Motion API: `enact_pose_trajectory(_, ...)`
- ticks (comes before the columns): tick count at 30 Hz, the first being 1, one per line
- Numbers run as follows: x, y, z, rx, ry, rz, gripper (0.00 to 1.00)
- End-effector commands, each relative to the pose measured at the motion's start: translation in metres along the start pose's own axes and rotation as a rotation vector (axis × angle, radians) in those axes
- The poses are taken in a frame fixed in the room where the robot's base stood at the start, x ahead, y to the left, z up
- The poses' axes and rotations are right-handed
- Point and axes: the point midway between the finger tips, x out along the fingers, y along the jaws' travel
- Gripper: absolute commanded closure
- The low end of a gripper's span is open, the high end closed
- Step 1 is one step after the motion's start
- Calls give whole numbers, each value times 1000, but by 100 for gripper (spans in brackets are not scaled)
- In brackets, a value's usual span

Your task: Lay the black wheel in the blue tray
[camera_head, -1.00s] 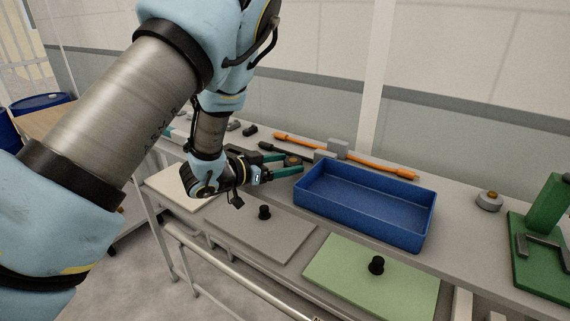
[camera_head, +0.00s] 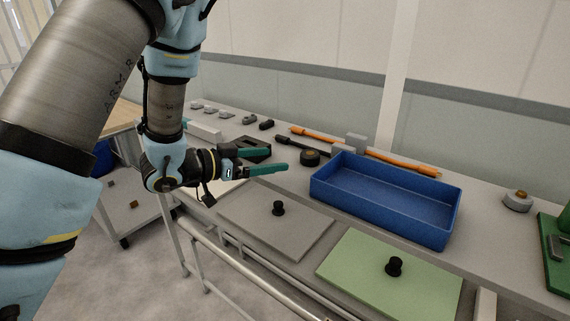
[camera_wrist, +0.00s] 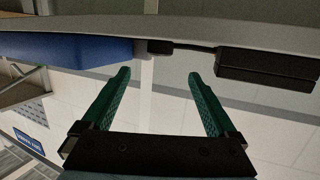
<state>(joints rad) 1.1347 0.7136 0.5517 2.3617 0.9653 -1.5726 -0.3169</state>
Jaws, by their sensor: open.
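The black wheel (camera_head: 310,158), a low round disc with a tan hub, lies on the grey bench just left of the blue tray. The blue tray (camera_head: 452,205) is open-topped and its visible floor is empty. It also shows in the wrist view (camera_wrist: 75,50) at the upper left. My gripper (camera_head: 277,160) is open and empty, low over the bench, with its green fingers pointing right toward the wheel and short of it. The wrist view shows the two fingers (camera_wrist: 159,76) spread apart. A small dark thing lies beyond them; I cannot tell whether it is the wheel.
A grey panel (camera_head: 260,226) and a green panel (camera_head: 370,285), each with a black knob, lie in front. Orange-handled tools (camera_head: 402,163) and a grey block (camera_head: 356,142) are behind the tray. A grey round part (camera_head: 517,201) sits to the right. A black box (camera_head: 252,148) lies behind my fingers.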

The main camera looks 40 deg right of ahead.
Motion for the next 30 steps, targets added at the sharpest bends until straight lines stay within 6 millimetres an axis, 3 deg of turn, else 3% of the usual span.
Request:
enact_pose_trajectory(4,-14,-1,0,1,1,-2,7)
enact_pose_trajectory(14,-20,-4,0,1,-6,-15,7)
enact_pose_trajectory(17,-30,-25,4,0,-40,-99,7)
enact_pose_trajectory(19,-46,-52,9,-6,-90,-210,7)
enact_pose_trajectory(23,-106,-114,28,-66,-241,-497,7)
enact_pose_trajectory(25,-149,-139,41,-132,-339,-652,7)
enact_pose_trajectory(27,-195,-152,55,-219,-437,-791,7)
enact_pose_trajectory(30,-260,-152,74,-377,-575,-953,7)
